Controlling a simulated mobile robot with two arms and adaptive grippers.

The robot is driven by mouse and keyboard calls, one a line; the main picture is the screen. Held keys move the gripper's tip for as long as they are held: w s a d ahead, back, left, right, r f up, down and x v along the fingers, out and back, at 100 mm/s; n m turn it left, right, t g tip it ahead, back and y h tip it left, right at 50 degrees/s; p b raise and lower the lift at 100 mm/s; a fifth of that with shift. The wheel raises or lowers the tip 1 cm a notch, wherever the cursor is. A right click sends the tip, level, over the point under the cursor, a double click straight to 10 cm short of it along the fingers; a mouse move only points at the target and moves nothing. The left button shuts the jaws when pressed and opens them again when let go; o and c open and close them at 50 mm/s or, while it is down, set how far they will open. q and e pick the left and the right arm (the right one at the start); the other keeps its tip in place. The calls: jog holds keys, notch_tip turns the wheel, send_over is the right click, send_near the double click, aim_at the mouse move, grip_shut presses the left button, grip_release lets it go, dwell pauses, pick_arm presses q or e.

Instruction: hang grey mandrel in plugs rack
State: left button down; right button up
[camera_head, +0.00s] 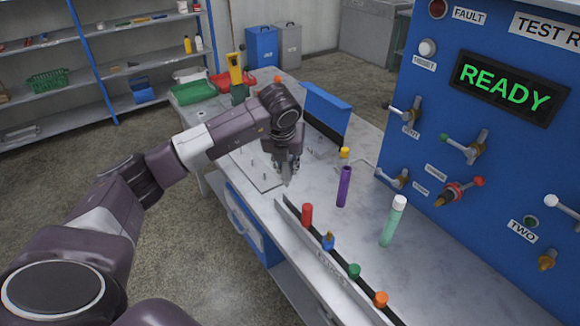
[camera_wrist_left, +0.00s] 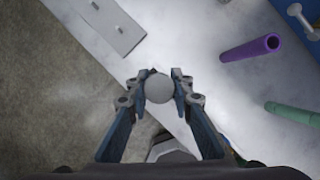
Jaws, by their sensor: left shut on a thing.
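My left gripper (camera_head: 288,166) is above the workbench near its front edge, with its fingers pointing down. In the left wrist view the left gripper (camera_wrist_left: 159,86) is shut on the grey mandrel (camera_wrist_left: 158,89), whose round grey end shows between the fingertips. The rest of the mandrel is mostly hidden. The plugs rack (camera_head: 322,266) is a long rail along the bench's front edge, nearer to me than the gripper. Red, blue, green and orange plugs (camera_head: 307,214) sit along it. My right gripper is not in view.
A purple tube (camera_head: 344,187) and a green tube with a white cap (camera_head: 393,222) stand on the bench right of the gripper. A flat plate with pegs (camera_head: 258,172) lies to the left. A blue test panel (camera_head: 480,130) rises at the right.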

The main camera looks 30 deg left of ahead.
aim_at(288, 180)
pick_arm(q)
jog(key=shift+d+f+b, duration=0.1)
jog(key=shift+f+b, duration=0.05)
jog(key=shift+b, duration=0.15)
jog(key=shift+f, duration=0.3)
notch_tip(288, 180, down, 2)
jog(key=shift+f+b, duration=0.25)
jog(key=shift+b, duration=1)
jog(key=shift+f+b, duration=0.95)
jog(key=shift+f, duration=0.25)
jog(key=shift+b, duration=0.55)
jog(key=shift+f+b, duration=1.8)
jog(key=shift+f, duration=0.35)
